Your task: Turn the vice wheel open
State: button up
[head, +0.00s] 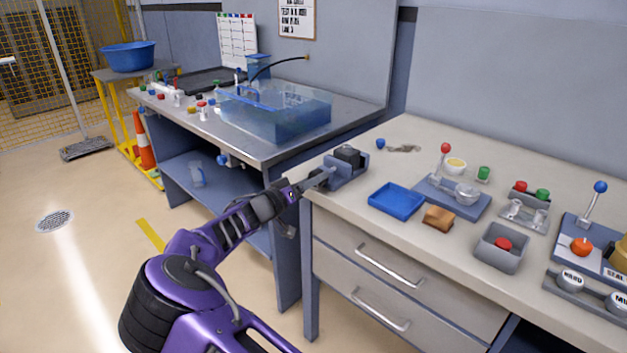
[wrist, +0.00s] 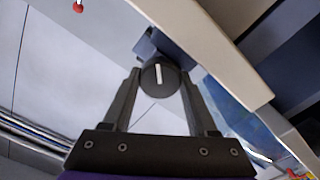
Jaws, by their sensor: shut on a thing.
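The vice (head: 349,173) is a small blue-grey fixture at the left front corner of the beige bench, with a dark block (head: 348,155) at its top. My gripper (head: 326,173) reaches it from the left, level with its front end. In the wrist view, the vice wheel (wrist: 151,79) is a dark round disc with a white mark that stands nearly upright. My gripper (wrist: 160,82) is shut on the wheel, one finger on each side. Part of the blue vice body (wrist: 146,48) shows behind the wheel. In the head view my fingers hide the wheel.
A blue tray (head: 397,201), a brown block (head: 438,218) and a lever fixture (head: 452,196) stand right of the vice. A grey box with a red button (head: 502,247) is farther right. A metal-topped bench with a clear blue tank (head: 275,111) stands behind left.

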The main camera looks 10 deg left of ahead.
jog(key=n+p, duration=0.6)
jog(key=n, duration=1.8)
jog(key=shift+f+p, duration=0.1)
jog(key=shift+p, duration=0.2)
jog(key=o, duration=1.4)
